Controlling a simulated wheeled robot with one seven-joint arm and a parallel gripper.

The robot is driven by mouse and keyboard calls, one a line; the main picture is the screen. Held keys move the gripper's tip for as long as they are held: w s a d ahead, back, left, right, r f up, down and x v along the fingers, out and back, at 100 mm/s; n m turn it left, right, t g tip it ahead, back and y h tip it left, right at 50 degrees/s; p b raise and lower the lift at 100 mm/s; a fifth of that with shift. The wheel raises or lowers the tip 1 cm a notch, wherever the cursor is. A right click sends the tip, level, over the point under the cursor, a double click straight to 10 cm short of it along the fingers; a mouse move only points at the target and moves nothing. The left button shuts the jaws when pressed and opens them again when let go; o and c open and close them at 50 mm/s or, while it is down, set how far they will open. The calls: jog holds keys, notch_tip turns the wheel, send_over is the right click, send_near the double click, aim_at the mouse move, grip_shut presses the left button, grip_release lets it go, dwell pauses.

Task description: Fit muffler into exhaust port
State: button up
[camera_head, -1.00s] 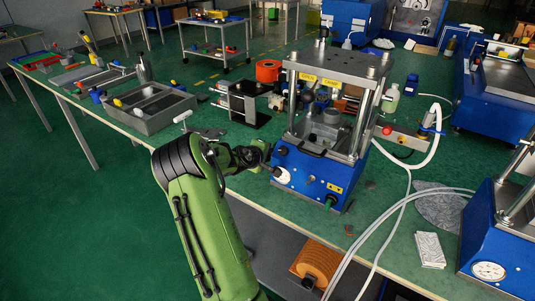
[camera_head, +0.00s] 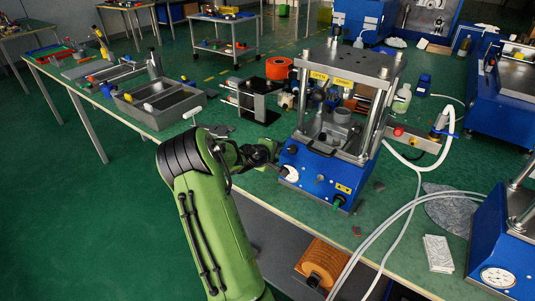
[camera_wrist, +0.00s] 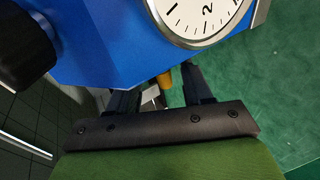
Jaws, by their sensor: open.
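The blue crimping press (camera_head: 322,180) stands on the green bench, with a round gauge (camera_head: 290,173) low on its left side. My gripper (camera_head: 268,160) is close to the press's left side. In the wrist view my gripper (camera_wrist: 160,83) is open, with its two dark fingers pointing at the blue housing (camera_wrist: 115,45) below the gauge (camera_wrist: 205,12). A small brass-coloured piece (camera_wrist: 166,79) and a silvery piece (camera_wrist: 153,97) show between the fingers, partly hidden. I cannot tell whether the brass piece is the muffler or whether it is seated in a port.
A black knob (camera_wrist: 24,45) sticks out left in the wrist view. A grey divided tray (camera_head: 160,104) and a black stand (camera_head: 257,103) are left of the press. Pale hoses (camera_head: 385,230) cross the bench at right. A folded white cloth (camera_head: 438,254) lies right of them.

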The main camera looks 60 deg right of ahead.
jog(key=p+v, duration=0.2)
jog(key=v, duration=1.2)
jog(key=shift+a+r+p, duration=0.15)
jog(key=shift+a+p, duration=0.2)
jog(key=shift+p, duration=0.05)
